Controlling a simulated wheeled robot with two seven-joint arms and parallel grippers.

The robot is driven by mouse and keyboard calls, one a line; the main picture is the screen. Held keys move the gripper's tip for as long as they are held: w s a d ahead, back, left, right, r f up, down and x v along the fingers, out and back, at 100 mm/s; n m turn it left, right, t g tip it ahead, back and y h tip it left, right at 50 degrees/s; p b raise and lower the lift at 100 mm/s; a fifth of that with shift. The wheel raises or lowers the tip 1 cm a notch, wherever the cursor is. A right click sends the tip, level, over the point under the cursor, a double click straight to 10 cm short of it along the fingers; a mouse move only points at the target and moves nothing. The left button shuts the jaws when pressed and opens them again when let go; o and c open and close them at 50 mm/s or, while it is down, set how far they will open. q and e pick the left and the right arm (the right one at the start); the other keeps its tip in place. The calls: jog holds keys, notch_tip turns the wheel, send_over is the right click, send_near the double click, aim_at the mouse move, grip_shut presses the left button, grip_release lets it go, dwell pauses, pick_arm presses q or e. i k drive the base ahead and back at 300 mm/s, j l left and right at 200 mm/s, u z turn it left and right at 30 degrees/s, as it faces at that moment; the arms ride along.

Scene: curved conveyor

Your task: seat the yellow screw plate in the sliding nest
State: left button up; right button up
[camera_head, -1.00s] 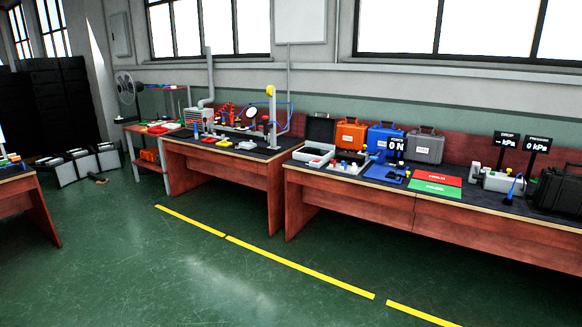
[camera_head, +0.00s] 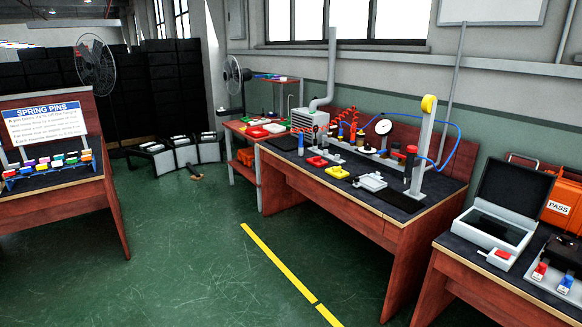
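A small yellow plate (camera_head: 338,171) lies on the dark top of the middle workbench, near its front edge. I take it for the yellow screw plate; its details are too small to tell. A pale grey block (camera_head: 370,181) sits just right of it on the same bench. It may be the sliding nest, but I cannot tell for sure. A red piece (camera_head: 317,161) lies left of the yellow plate. Neither of my grippers shows in the head view.
The bench (camera_head: 338,205) also carries a post with a yellow top (camera_head: 428,104) and a red coiled hose. A bench with a SPRING PINS sign (camera_head: 45,117) stands at left. An open grey case (camera_head: 497,216) is on the right bench. The green floor between is clear.

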aim_at(370, 183)
jog(key=i, duration=0.6)
jog(key=i+j+z, duration=0.1)
jog(key=i, duration=0.5)
jog(key=i+j, duration=0.15)
jog(key=i, duration=0.4)
jog(key=i+j, duration=0.1)
jog(key=i, duration=0.5)
jog(key=z, duration=0.05)
